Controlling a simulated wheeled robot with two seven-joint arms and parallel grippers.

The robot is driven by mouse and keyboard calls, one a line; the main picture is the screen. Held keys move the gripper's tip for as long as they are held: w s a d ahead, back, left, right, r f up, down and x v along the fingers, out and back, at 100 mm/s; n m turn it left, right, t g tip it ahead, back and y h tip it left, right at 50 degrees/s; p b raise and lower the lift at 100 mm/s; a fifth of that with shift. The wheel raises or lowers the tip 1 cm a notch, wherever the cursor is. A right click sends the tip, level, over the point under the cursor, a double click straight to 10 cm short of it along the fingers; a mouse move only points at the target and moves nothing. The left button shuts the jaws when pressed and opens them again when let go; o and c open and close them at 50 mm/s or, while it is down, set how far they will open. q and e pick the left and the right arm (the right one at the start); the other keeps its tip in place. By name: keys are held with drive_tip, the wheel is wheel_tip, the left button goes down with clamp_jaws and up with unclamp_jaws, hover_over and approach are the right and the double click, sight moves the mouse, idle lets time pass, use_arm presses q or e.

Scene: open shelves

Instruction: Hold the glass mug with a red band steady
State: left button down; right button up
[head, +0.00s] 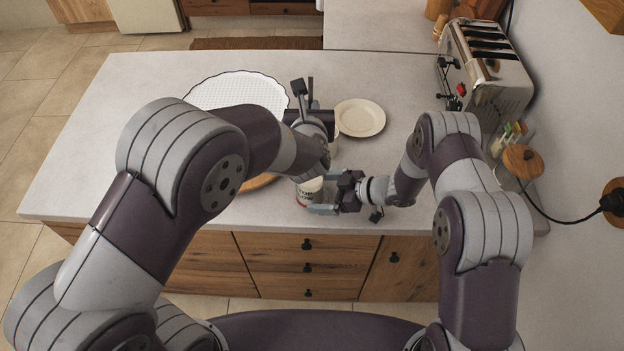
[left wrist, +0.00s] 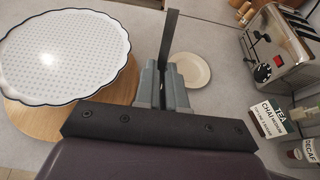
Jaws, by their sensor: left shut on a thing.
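My left gripper (head: 304,97) is above the counter between the white tray and the small plate. Its grey fingers (left wrist: 162,84) are close together in the left wrist view.
The white dark-rimmed tray (head: 240,88) lies at the left over a round wooden board (left wrist: 118,92). A cream plate (head: 360,117) lies behind the right gripper. A toaster (head: 482,72) and a wooden-lidded jar (head: 522,162) stand right. The counter's left side (head: 90,165) is clear.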

drive_tip(key=v, duration=1.2)
drive_tip(key=shift+f, duration=0.1)
